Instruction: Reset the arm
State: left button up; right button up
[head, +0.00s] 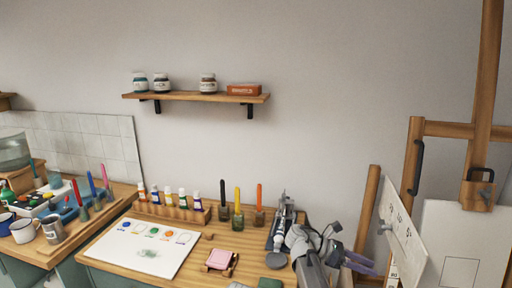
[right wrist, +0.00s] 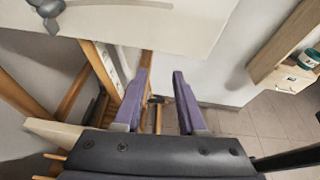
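My right arm comes up from the bottom edge of the head view, right of the wooden worktable. Its right gripper (head: 362,263) has two purple fingers pointing right, beside the easel. In the right wrist view the purple fingers of this gripper (right wrist: 161,76) stand apart with nothing between them. Behind the gap I see easel wood and floor. My left gripper and left arm are not in view.
The worktable (head: 222,240) holds a paint sheet (head: 146,248), a rack of paint bottles (head: 172,212) and a pink block (head: 220,259). A white panel (head: 402,234) leans on the easel (head: 411,150) close to the gripper. A shelf (head: 195,97) hangs above.

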jog(key=s+a+f+m+t+y, duration=0.1)
jog(key=s+a+f+m+y, duration=0.3)
jog(key=a, duration=0.4)
jog(key=s+a+f+m+t+y, duration=0.1)
jog(key=s+a+f+m+y, duration=0.3)
jog(key=a, duration=0.5)
jog(key=s+a+f+m+t+y, duration=0.1)
jog(key=s+a+f+m+y, duration=0.3)
jog(key=s+a+f, duration=0.2)
jog(key=s+a, duration=0.2)
jog(key=a, duration=0.1)
jog(key=shift+f+m+y, duration=0.3)
jog(key=shift+a, duration=0.1)
